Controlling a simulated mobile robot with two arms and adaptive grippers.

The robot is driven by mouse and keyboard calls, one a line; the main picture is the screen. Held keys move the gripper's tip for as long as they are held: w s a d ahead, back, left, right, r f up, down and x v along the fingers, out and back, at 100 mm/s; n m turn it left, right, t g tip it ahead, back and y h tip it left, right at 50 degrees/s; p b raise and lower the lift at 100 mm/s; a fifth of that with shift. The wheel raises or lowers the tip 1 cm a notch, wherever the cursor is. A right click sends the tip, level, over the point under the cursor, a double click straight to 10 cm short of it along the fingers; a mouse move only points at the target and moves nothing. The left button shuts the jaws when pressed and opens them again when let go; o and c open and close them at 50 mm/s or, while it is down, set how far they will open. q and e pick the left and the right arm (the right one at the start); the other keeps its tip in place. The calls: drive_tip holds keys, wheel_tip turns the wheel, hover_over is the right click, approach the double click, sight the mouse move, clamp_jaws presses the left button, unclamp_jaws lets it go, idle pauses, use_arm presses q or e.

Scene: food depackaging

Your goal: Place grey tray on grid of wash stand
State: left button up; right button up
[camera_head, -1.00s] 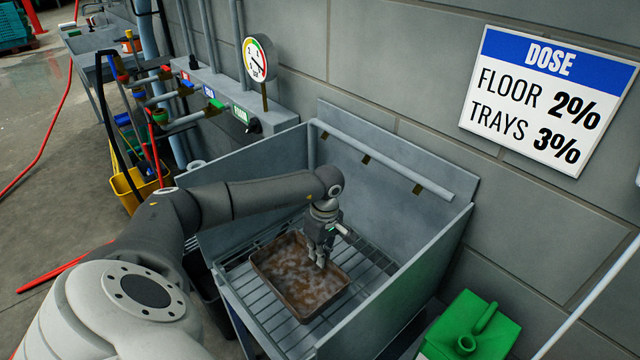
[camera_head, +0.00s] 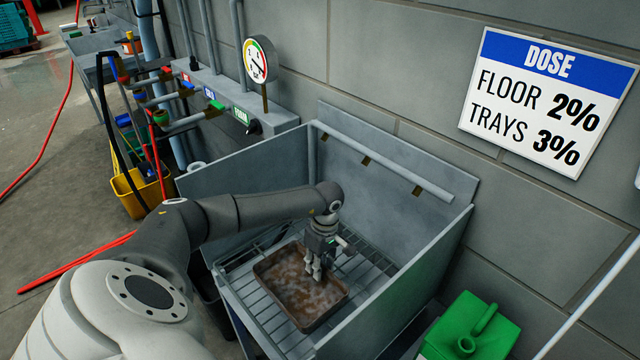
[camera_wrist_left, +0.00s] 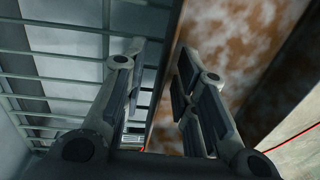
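The tray (camera_head: 283,282) is a rectangular tray with a brown, foamy, dirty inside. It lies on the bar grid (camera_head: 253,303) of the wash stand (camera_head: 395,170) in the head view, and looks about level. The brown inside of the tray (camera_wrist_left: 232,45) is on the right there, the grid (camera_wrist_left: 60,90) on the left. My right gripper is out of view.
Grey side and back panels enclose the grid. A pipe (camera_head: 385,160) runs along the back panel. A green canister (camera_head: 475,325) stands at the front right. A pressure gauge (camera_head: 257,60), taps and a yellow bucket (camera_head: 140,190) are at the left. A dose sign hangs on the wall.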

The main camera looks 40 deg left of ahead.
use_arm(q)
drive_tip(key=shift+r+p, duration=0.25)
drive_tip(key=shift+p, duration=0.05)
wheel_tip(320, 180, up, 12)
drive_tip(key=w+b, duration=0.1)
drive_tip(key=b, duration=0.1)
drive_tip(key=shift+d+f, duration=0.1)
drive_tip(key=shift+f, duration=0.1)
idle(0.4)
